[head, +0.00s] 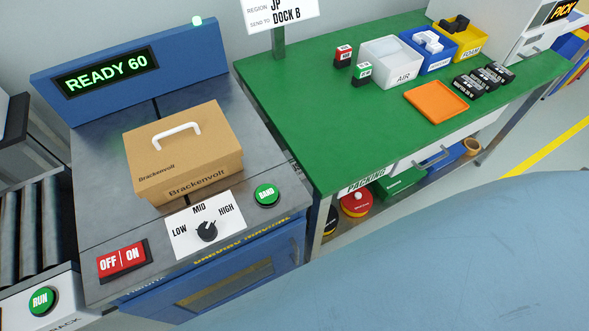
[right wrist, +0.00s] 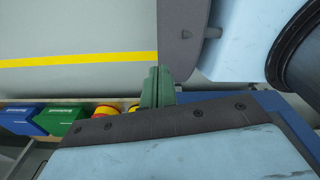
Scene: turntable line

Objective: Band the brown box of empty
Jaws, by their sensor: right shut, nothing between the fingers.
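The brown box (head: 186,152), marked Brackenvolt, stands closed on the metal top of the banding machine (head: 95,225), with a white handle on its lid. I see no band on its visible faces. The machine's display (head: 106,72) reads READY 60. In front of the box are a LOW/MID/HIGH dial (head: 206,231), a green BAND button (head: 267,194) and a red OFF/ON switch (head: 122,260). The dial's exact setting is too small to tell. My right gripper (right wrist: 157,86) is shut and empty in the right wrist view, away from the box. My left gripper is not in view.
A green packing table (head: 320,130) stands right of the machine, with an AIR bin (head: 390,62), an orange tray (head: 436,102) and black blocks (head: 478,82). A sign (head: 283,12) reads JP, DOCK B. A roller conveyor with a RUN button (head: 41,300) is at left.

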